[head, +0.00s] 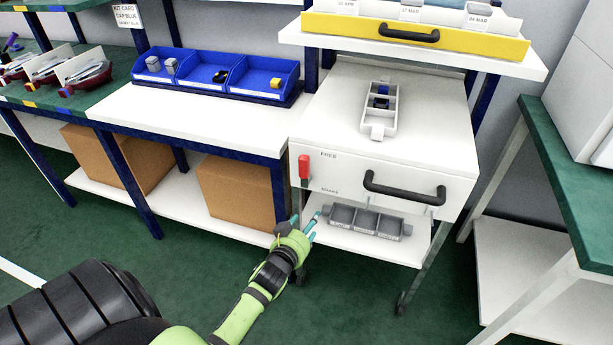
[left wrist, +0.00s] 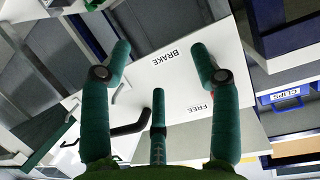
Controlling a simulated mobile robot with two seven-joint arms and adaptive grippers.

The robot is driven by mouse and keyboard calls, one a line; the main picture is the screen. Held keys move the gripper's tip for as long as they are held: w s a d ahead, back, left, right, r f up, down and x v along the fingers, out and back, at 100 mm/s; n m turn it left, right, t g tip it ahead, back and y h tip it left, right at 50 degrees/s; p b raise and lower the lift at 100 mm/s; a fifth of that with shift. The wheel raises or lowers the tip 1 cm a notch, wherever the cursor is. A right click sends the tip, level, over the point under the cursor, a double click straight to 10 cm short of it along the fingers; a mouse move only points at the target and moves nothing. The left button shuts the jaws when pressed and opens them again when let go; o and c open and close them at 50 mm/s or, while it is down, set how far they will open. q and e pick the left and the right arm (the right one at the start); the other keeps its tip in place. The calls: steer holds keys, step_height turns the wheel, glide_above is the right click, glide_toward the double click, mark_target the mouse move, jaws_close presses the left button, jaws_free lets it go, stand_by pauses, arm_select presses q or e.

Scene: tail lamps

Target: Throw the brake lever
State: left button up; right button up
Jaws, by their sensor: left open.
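The red brake lever (head: 304,170) is on the left end of the white cart's front panel (head: 345,178). Its red handle stands upright, level with the printed word FREE; BRAKE is printed lower down. My left gripper (head: 307,222) is open and empty, below and apart from the lever, near the panel's lower left corner. In the left wrist view, the teal fingers of the left gripper (left wrist: 161,60) are spread before the panel (left wrist: 178,78) with both words visible; the lever is mostly hidden there. My right gripper is not in view.
A black handle (head: 404,190) sticks out from the panel, right of the lever. A grey divided bin (head: 366,222) sits on the shelf below. A grey tray (head: 379,108) lies on the cart top. A workbench (head: 200,125) with blue bins (head: 214,75) stands close on the left.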

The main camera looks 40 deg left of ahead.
mark_target(305, 167)
arm_select(q)
steer(key=a+r+t, duration=0.1)
steer(key=r, duration=0.3)
steer(key=w+a+r+n+t+y+b, duration=0.1)
steer(key=r, duration=0.3)
steer(key=a+r+t+y, duration=0.1)
steer(key=r, duration=0.3)
steer(key=shift+w+a+r, duration=0.25)
steer(key=shift+a+r, duration=0.05)
steer(key=shift+r, duration=0.1)
steer(key=x, duration=0.6)
steer(key=shift+w+a, duration=0.1)
steer(key=shift+w, duration=0.3)
jaws_close()
